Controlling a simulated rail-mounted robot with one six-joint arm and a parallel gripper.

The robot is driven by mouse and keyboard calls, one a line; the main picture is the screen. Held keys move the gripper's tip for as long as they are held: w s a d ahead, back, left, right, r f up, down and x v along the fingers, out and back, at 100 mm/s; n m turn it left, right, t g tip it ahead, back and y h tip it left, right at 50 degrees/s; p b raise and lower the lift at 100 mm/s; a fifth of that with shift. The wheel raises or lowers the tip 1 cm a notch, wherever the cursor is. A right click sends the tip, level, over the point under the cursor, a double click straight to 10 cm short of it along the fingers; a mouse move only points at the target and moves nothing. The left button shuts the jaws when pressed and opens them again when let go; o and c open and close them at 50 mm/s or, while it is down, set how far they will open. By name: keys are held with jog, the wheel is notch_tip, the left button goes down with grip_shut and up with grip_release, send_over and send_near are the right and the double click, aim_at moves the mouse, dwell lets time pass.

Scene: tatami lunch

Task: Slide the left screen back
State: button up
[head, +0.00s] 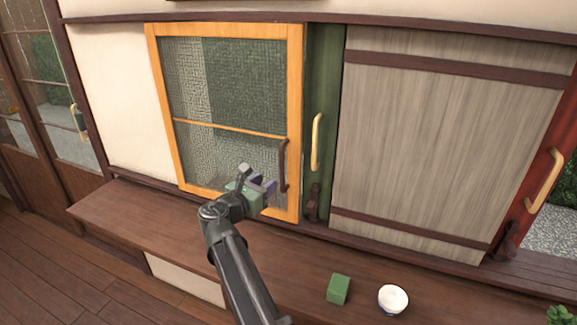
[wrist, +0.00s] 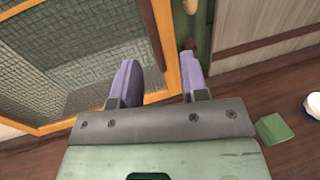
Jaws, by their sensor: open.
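The left screen (head: 296,110) has an orange-yellow frame with dark mesh in it. A dark brown upright handle (head: 282,165) is on its right stile. My gripper (head: 266,186) is in front of the screen's lower right part, close to the handle's lower end. In the wrist view its two purple fingers (wrist: 158,82) are apart with nothing held between them. The handle (wrist: 154,38) shows beyond the gap between the fingers; I cannot tell how far off it is. The screen's frame (wrist: 172,50) also shows there.
Right of the screen are a green panel (head: 323,80) with a yellow handle (head: 317,142), a grey wooden panel (head: 430,140) and a red panel (head: 545,190). A green block (head: 339,289) and a white bowl (head: 393,299) stand on the brown ledge (head: 130,213) below.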

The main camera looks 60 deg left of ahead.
jog(key=s, duration=0.1)
send_over(282, 187)
jog(key=shift+w+a+r, duration=0.15)
jog(key=shift+w+a, duration=0.1)
jog(key=shift+a, duration=0.1)
jog(key=shift+c, duration=0.5)
grip_shut()
